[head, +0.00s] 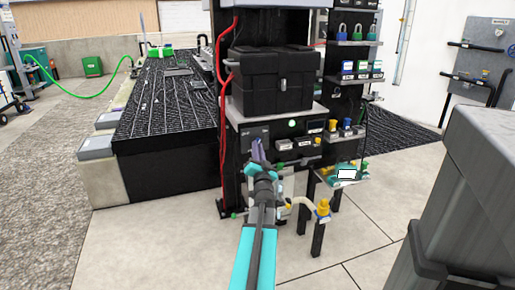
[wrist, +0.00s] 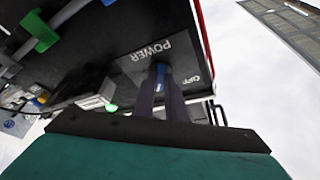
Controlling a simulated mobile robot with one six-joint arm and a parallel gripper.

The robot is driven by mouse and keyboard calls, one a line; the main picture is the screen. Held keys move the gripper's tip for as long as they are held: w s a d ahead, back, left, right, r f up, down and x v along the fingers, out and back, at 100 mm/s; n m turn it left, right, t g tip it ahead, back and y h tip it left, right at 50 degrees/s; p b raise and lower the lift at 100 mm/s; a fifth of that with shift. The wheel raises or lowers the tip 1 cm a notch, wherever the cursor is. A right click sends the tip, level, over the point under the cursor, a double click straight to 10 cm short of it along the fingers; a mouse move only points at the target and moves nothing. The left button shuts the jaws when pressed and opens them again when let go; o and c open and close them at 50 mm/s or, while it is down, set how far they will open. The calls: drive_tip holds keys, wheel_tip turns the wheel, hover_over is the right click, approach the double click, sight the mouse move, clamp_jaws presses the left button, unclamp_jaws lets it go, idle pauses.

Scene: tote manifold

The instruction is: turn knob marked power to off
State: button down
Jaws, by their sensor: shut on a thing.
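The power knob (wrist: 160,72) is blue and sits on a black panel (wrist: 125,65) lettered POWER, with OFF lettered to its right in the wrist view. My gripper (wrist: 161,92) has its two dark fingers on either side of the knob and is shut on it. The fingers hide much of the knob, so its exact pointing is hard to tell. In the head view my gripper (head: 257,148) reaches the front of the dark panel (head: 249,131) below the shelf. The knob is hidden there.
A black case (head: 272,88) stands on the shelf above the panel. Red hoses (head: 222,90) run down the left post. A yellow-topped fitting (head: 323,208) with a pale hose is low on the right. A large grey bin (head: 460,215) stands at the right. Floor is open at left.

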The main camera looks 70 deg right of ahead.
drive_tip(key=shift+s+d+n+t+y+p, duration=0.15)
drive_tip(key=shift+n+t+y+p, duration=0.95)
drive_tip(key=shift+n, duration=2.65)
drive_tip(key=shift+s+d+n+t+y+p, duration=0.15)
drive_tip(key=shift+n+t+y+p, duration=0.95)
drive_tip(key=shift+n, duration=2.6)
drive_tip(key=shift+s+n+t+y+p, duration=0.15)
drive_tip(key=shift+n+t+y+p, duration=0.25)
drive_tip(key=shift+n+t+y, duration=2.35)
drive_tip(key=shift+n+g+h, duration=1.05)
drive_tip(key=shift+n, duration=0.15)
drive_tip(key=c, duration=1.8)
unclamp_jaws()
drive_tip(key=shift+s, duration=0.15)
